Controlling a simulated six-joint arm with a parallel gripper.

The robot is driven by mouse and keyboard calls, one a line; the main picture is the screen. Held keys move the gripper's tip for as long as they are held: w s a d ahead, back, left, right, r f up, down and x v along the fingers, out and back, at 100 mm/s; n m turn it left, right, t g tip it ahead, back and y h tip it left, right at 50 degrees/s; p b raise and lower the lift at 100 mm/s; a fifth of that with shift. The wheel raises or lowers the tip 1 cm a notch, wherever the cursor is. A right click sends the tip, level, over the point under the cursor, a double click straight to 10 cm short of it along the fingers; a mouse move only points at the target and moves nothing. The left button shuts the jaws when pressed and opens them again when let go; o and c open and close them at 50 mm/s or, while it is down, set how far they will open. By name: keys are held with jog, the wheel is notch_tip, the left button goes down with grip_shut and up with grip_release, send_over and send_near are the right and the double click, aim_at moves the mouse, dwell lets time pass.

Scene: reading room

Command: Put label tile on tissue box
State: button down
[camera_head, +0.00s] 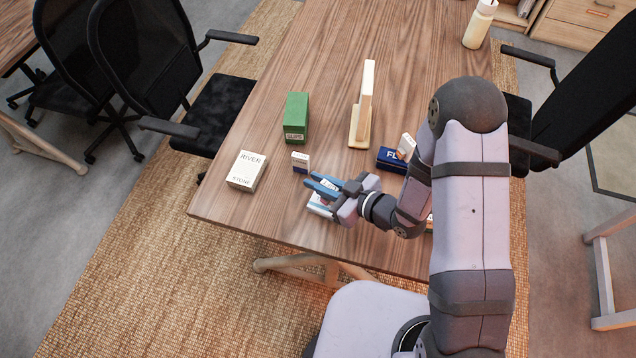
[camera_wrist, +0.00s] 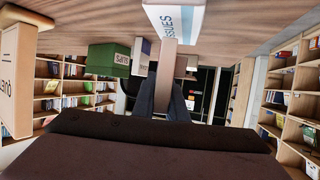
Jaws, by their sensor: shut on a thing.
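My gripper (camera_head: 325,187) has blue fingers and reaches left over the near edge of the table. It is shut on a small, pale label tile (camera_head: 331,184) with dark lettering, mostly covered by the fingers. In the wrist view the tile (camera_wrist: 168,68) looks like a plain tan piece at the dark fingertips. The white tissue box (camera_head: 318,205) lies on the table just below the gripper, partly hidden by it. Its "ISSUES" lettering shows at the top of the upside-down wrist view (camera_wrist: 188,20). I cannot tell whether the tile touches the box.
A white "RIVER STONE" box (camera_head: 247,171) and a small white-and-blue box (camera_head: 300,162) stand to the left. A green box (camera_head: 296,118), an upright wooden stand (camera_head: 366,95) and a dark blue box (camera_head: 390,158) stand farther back. The table (camera_head: 240,215) is bare at its near-left corner.

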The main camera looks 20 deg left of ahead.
jog(key=shift+f, duration=0.6)
jog(key=shift+f, duration=0.2)
jog(key=c, duration=1.8)
grip_release()
jog(key=shift+o, duration=0.2)
jog(key=shift+r, duration=0.15)
jog(key=shift+r, duration=0.15)
jog(key=v, duration=1.2)
jog(key=shift+p, duration=0.35)
